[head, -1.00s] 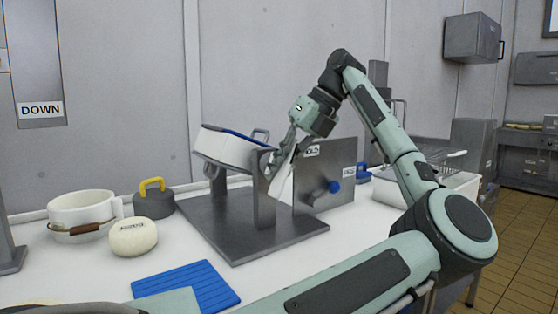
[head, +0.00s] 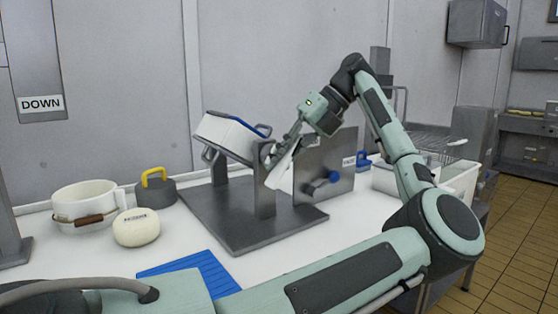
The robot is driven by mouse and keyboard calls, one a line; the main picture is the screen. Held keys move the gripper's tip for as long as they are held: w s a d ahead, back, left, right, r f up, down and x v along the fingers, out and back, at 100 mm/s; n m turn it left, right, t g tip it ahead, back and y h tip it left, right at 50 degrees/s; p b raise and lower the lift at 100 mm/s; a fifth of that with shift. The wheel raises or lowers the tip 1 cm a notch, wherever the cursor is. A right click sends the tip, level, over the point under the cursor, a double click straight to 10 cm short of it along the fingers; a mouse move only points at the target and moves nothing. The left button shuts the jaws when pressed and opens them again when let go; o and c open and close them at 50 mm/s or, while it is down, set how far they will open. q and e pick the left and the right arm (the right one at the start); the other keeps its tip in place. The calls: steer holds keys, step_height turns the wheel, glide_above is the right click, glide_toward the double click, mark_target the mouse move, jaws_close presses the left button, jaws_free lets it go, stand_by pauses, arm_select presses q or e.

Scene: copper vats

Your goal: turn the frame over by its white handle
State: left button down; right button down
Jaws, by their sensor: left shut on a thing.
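The frame (head: 228,138) is a white box-like piece with a blue edge and metal loops. It is tilted between the posts of a dark grey metal stand (head: 252,235), its right end lower. Its white handle (head: 280,177) sticks out at the right, beside the front post. My left gripper (head: 279,152) reaches down from the upper right and is shut on the white handle. The fingertips are small and partly merge with the handle and post. My right gripper is not in view.
On the white table are a white pot (head: 80,198), a grey weight with yellow handle (head: 155,190), a cream round block (head: 136,230) and a blue ribbed mat (head: 212,266). A wire rack stands behind my arm.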

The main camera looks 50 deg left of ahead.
arm_select(q)
steer(key=c, duration=1.6)
jaws_free()
steer(key=shift+r, duration=0.15)
steer(key=v, duration=1.2)
steer(key=shift+c, duration=0.2)
